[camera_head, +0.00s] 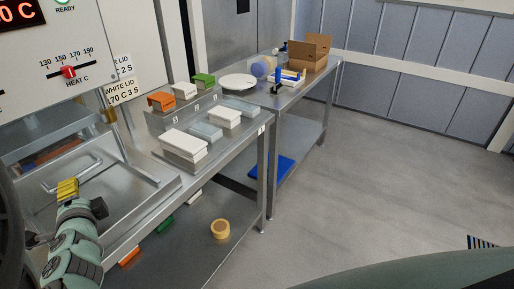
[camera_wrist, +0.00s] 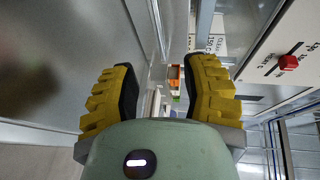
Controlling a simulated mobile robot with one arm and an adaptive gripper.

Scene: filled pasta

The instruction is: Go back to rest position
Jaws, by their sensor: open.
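My gripper (camera_head: 68,187) shows at the lower left of the head view, with yellow fingers on a green-grey arm. It is over the left part of the steel bench (camera_head: 150,205), near a metal tray with a bar handle (camera_head: 75,177). In the wrist view its two ridged yellow fingers (camera_wrist: 160,88) stand wide apart. Nothing is held between them. The wrist view looks along a steel surface, with a small orange thing (camera_wrist: 175,72) far off between the fingers.
A control panel with a red slider (camera_head: 69,72) stands close at the left. White boxes (camera_head: 183,145) and orange (camera_head: 160,101) and green (camera_head: 204,80) pieces sit on the bench. A cardboard box (camera_head: 309,53) is on the far table.

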